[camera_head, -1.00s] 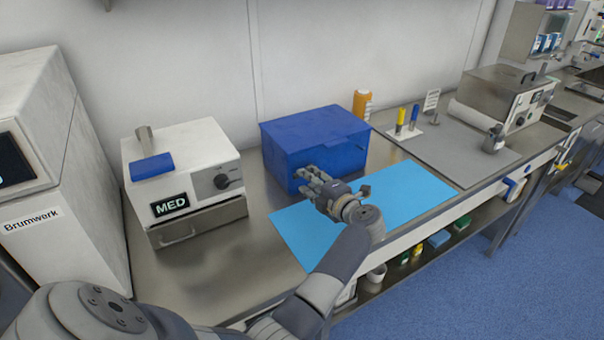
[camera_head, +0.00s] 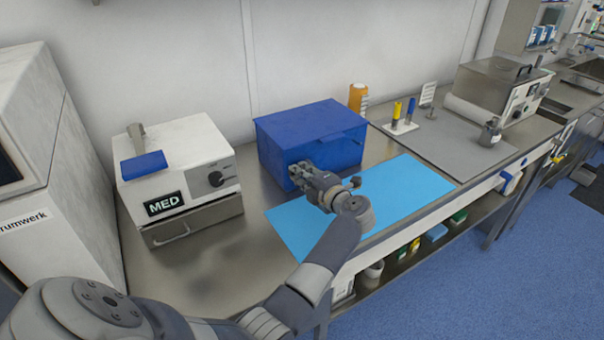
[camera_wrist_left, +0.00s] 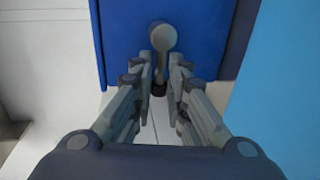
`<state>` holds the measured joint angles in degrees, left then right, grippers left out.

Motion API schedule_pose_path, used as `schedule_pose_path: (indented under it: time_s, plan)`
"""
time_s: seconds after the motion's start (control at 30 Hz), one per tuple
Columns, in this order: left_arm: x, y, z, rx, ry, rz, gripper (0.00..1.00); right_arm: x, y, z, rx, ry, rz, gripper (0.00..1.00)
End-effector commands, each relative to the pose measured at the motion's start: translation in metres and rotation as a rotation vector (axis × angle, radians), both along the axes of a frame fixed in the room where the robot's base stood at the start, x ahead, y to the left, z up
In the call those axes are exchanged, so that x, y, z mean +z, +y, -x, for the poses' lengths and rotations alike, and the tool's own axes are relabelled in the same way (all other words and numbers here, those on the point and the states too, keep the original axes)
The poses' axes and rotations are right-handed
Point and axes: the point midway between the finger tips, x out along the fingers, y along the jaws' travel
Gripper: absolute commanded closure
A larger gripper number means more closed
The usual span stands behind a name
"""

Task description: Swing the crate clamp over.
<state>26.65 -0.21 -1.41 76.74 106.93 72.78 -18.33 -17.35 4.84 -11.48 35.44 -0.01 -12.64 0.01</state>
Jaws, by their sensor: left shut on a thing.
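The blue crate (camera_head: 295,140) stands closed on the steel counter, behind the light blue mat. The grey crate clamp (camera_wrist_left: 163,37), a lever with a round end, shows against the crate's blue front in the left wrist view. My left gripper (camera_head: 300,174) is at the lower front of the crate. In the wrist view its fingers (camera_wrist_left: 161,80) flank the clamp's stem and are shut on it. In the head view the fingers hide the clamp. My right gripper is not in view.
The light blue mat (camera_head: 400,190) is bare under and right of my gripper. A white device marked MED (camera_head: 205,150) stands left of the crate. An orange bottle (camera_head: 357,98) and a pen stand (camera_head: 401,127) are at the right.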

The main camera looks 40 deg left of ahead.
Motion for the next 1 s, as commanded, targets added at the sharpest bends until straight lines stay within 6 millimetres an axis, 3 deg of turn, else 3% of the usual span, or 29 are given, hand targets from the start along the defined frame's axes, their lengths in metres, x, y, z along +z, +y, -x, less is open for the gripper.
schedule_pose_path:
  time_s: [0.6,1.0]
  plan:
    - [0.017,-0.003,-0.004,-0.002,0.328,-0.131,1.00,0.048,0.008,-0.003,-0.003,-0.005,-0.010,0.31]
    - [0.021,-0.004,-0.009,-0.002,0.527,-0.217,1.00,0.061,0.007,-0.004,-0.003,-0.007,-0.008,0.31]
